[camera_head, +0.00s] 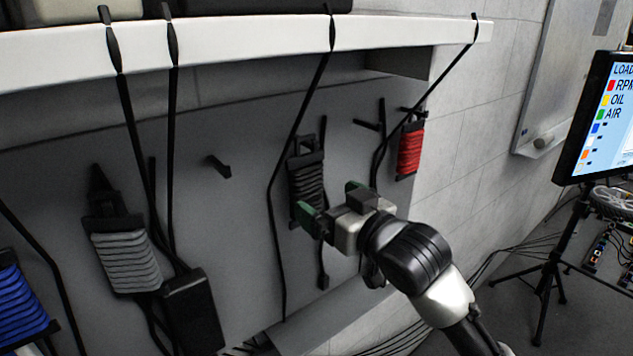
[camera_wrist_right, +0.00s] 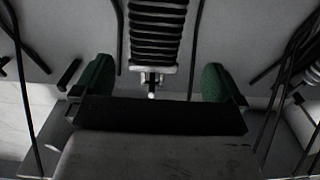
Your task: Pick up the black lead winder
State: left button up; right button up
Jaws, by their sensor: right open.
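The black lead winder (camera_head: 307,178) hangs on the grey panel below the white shelf, wound with dark cable. My right gripper (camera_head: 331,203) is in front of its lower part, with green fingertips spread apart and nothing between them that I can see held. In the right wrist view the winder's ribbed coil (camera_wrist_right: 157,32) is ahead, centred between the two green fingers of the gripper (camera_wrist_right: 157,82). A small light metal piece shows at the coil's lower end. My left gripper is not in view.
A grey winder (camera_head: 126,262), a blue winder (camera_head: 20,300) and a red winder (camera_head: 410,150) hang on the same panel. Black straps hang from the white shelf (camera_head: 230,48) close to the black winder. A monitor (camera_head: 600,120) and tripod stand at the right.

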aim_at(311, 189)
jog(key=shift+x, duration=1.15)
jog(key=shift+w+a+p, duration=0.1)
jog(key=shift+w+p, duration=0.15)
jog(key=shift+p, duration=0.05)
jog(key=p+x, duration=0.1)
jog(key=x, duration=0.1)
jog(key=p+x, duration=0.1)
jog(key=x, duration=0.1)
jog(key=shift+w+d+f, duration=0.1)
jog(key=shift+d+f, duration=0.1)
jog(key=shift+w+a+f+p, duration=0.15)
jog(key=shift+w+a+p, duration=0.2)
jog(key=shift+w+a, duration=0.1)
jog(key=shift+d, duration=0.15)
jog(key=shift+c, duration=0.6)
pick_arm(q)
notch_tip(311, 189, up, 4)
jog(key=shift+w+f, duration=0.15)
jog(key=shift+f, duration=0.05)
pick_arm(e)
jog(key=c, duration=1)
